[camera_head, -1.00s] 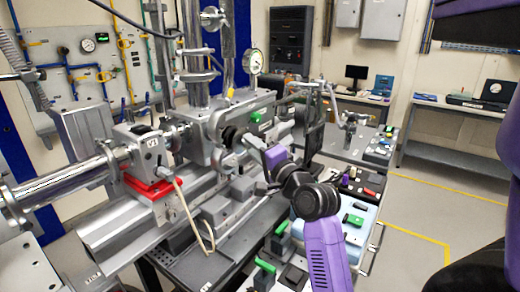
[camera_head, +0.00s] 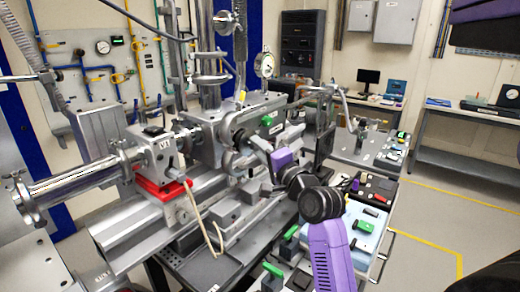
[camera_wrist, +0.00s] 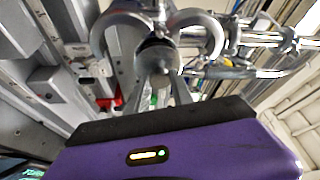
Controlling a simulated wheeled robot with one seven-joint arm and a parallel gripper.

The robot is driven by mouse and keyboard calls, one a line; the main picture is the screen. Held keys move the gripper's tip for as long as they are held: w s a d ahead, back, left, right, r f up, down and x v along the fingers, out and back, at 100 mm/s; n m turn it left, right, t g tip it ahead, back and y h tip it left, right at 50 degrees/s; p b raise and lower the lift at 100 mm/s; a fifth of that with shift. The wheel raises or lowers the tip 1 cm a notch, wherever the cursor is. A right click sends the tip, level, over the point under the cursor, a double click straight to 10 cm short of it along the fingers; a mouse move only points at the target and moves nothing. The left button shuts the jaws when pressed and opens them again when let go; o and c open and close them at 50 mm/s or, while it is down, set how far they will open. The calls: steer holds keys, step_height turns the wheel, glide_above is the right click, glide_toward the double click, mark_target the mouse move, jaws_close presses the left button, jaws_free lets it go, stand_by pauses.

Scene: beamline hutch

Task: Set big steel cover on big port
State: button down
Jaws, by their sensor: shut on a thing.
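My gripper (camera_head: 262,148) is at the front face of the steel chamber (camera_head: 208,140), on its right side. In the wrist view its fingers (camera_wrist: 165,88) are shut on a small round grey piece, which looks like the steel cover (camera_wrist: 158,55). The fingers and wrist hide much of the cover in the head view. A dark round port (camera_head: 238,138) shows on the chamber face just left of the fingertips. I cannot tell whether the cover touches the port. Two curved grey ring pieces, left (camera_wrist: 112,38) and right (camera_wrist: 203,38), flank the cover in the wrist view.
A pressure gauge (camera_head: 264,65) rises above the chamber. Floor at far right is clear.

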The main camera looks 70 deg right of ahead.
steer(key=shift+w+d, duration=0.15)
steer(key=shift+w, duration=0.3)
stand_by(0.4)
steer(key=c, duration=1)
jaws_free()
steer(key=shift+c, duration=0.2)
steer(key=shift+s, duration=0.1)
steer(key=b+v, duration=0.1)
steer(key=v, duration=0.6)
steer(key=shift+s+a, duration=0.25)
